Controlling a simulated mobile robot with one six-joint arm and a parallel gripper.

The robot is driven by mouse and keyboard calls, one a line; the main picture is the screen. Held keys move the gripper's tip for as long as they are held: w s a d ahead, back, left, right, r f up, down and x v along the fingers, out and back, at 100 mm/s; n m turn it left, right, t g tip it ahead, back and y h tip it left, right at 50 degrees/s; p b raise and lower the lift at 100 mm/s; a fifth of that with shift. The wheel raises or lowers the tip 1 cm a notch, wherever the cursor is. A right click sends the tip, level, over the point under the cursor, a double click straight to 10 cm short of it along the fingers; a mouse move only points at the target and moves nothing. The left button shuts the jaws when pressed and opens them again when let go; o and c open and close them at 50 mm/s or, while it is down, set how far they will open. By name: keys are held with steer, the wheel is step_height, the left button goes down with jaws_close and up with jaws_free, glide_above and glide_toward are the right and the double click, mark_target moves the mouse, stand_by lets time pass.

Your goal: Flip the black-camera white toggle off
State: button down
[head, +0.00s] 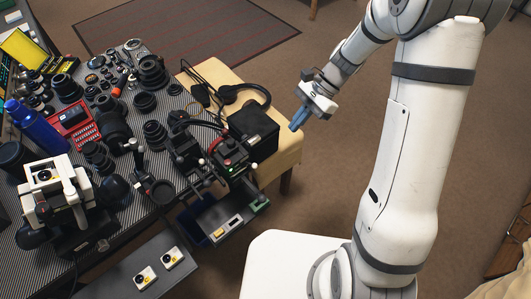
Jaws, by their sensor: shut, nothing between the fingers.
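A black device (229,158) with a red knob and a small green light stands at the right end of the dark table. It may be the black camera. A small white knob (201,161) shows at its left side; I cannot tell whether this is the toggle or which way it is set. My gripper (294,126) has blue fingertips pressed together and is empty. It is up and to the right of the black device, just right of a black box (253,130), apart from the device.
The dark table (62,150) is crowded with lenses and tools. A white-and-black instrument (52,187) stands at the left. A grey shelf with switches (226,222) sits below the device. A cream side table (220,75) holds a black cable.

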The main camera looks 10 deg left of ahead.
mark_target(252, 165)
steer(key=s+a+r+x, duration=0.1)
steer(key=x, duration=1.2)
steer(key=shift+s+a+r+p, duration=0.2)
steer(key=shift+s+r+p, duration=0.05)
steer(key=shift+p, duration=0.05)
steer(key=shift+s+a, duration=0.1)
